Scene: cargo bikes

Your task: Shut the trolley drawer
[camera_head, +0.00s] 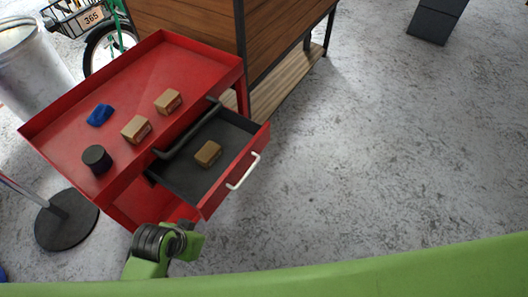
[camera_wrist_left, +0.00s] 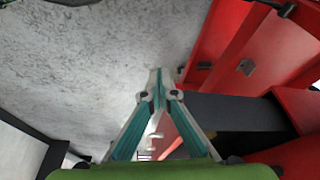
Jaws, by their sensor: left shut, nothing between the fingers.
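The red trolley (camera_head: 85,93) stands at the left of the head view. Its drawer (camera_head: 228,173) is pulled well out, with a dark grey inside, a red front and a white handle (camera_head: 243,171). A brown block (camera_head: 208,153) lies in the drawer. In the wrist view my left gripper (camera_wrist_left: 157,82) is shut and empty, its teal fingers meeting at the tips. The red trolley body (camera_wrist_left: 265,45) and dark drawer wall (camera_wrist_left: 240,110) are to its right there. In the head view its fingers cannot be made out. My right gripper is not in view.
On the trolley top lie two brown blocks (camera_head: 136,129) (camera_head: 168,101), a blue item (camera_head: 100,115) and a dark cylinder (camera_head: 97,159). A metal bin (camera_head: 30,65) and a round post base (camera_head: 66,220) stand at the left. A wooden bench (camera_head: 285,75) is behind.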

